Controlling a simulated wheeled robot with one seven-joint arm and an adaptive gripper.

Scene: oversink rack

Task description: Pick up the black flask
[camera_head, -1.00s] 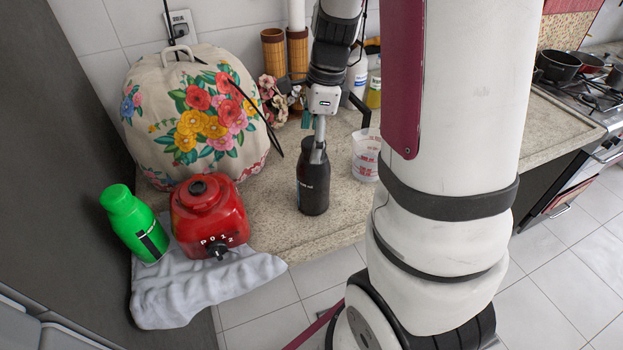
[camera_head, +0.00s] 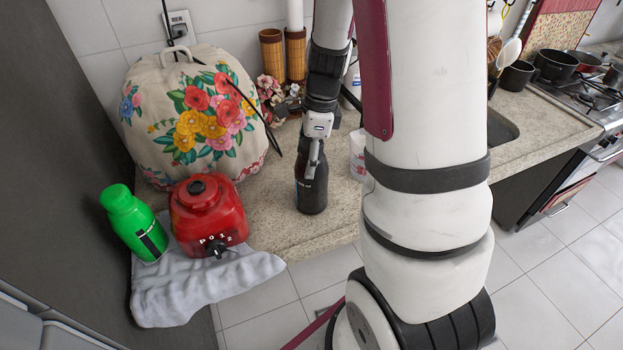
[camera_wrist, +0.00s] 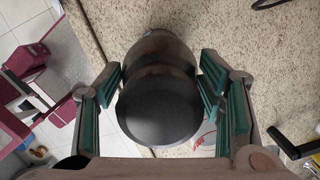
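The black flask (camera_head: 311,192) stands upright on the stone counter (camera_head: 265,213), near its front edge. In the wrist view I look down on the round dark top of the flask (camera_wrist: 158,108), with its shoulder beyond. My gripper (camera_head: 313,160) is above and around the upper part of the flask. In the wrist view the green-padded fingers of my gripper (camera_wrist: 162,85) are spread, one on each side of the flask. They are very close to its sides; I cannot tell whether either touches.
A red blender base (camera_head: 207,215) and a green bottle (camera_head: 134,222) stand on a grey cloth (camera_head: 190,290) at the left. A flowered cover (camera_head: 190,115) stands behind them.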

